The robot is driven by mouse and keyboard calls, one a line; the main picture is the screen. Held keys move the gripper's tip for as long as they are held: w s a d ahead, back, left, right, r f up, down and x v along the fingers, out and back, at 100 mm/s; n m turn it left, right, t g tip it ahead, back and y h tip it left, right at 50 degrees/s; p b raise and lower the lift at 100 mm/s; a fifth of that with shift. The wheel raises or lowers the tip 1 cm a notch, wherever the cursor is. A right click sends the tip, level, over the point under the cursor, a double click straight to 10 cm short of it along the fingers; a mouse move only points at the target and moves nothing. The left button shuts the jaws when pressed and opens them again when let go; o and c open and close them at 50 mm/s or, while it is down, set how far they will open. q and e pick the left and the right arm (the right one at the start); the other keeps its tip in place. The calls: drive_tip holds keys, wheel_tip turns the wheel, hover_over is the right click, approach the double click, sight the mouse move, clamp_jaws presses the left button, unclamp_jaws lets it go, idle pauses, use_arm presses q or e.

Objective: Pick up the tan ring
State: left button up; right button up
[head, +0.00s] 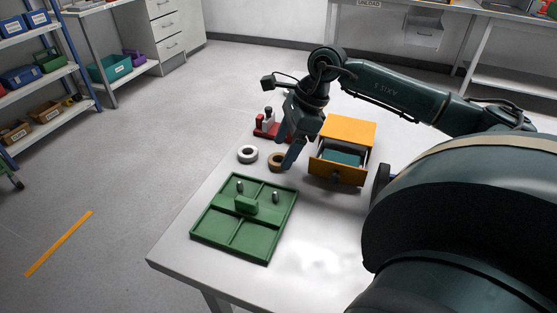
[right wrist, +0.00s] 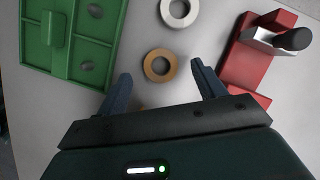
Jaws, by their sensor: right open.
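The tan ring (head: 275,161) lies flat on the white table, close to my right gripper (head: 287,150) in the head view. In the right wrist view the tan ring (right wrist: 161,66) is beyond and between the two open fingertips of my right gripper (right wrist: 160,80). The jaws are empty. I cannot tell how high the fingertips are above the table. In the head view one finger partly covers the ring's right side. My left gripper is in neither view.
A white ring (head: 248,154) lies beside the tan one. A green divided tray (head: 228,240) is in front, with small items in it. A red holder (head: 262,131) stands behind, and an orange box with an open drawer (head: 345,135) is to the right.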

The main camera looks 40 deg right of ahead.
drive_tip(key=shift+x, duration=1.15)
drive_tip(key=shift+d, duration=0.1)
drive_tip(key=c, duration=1.1)
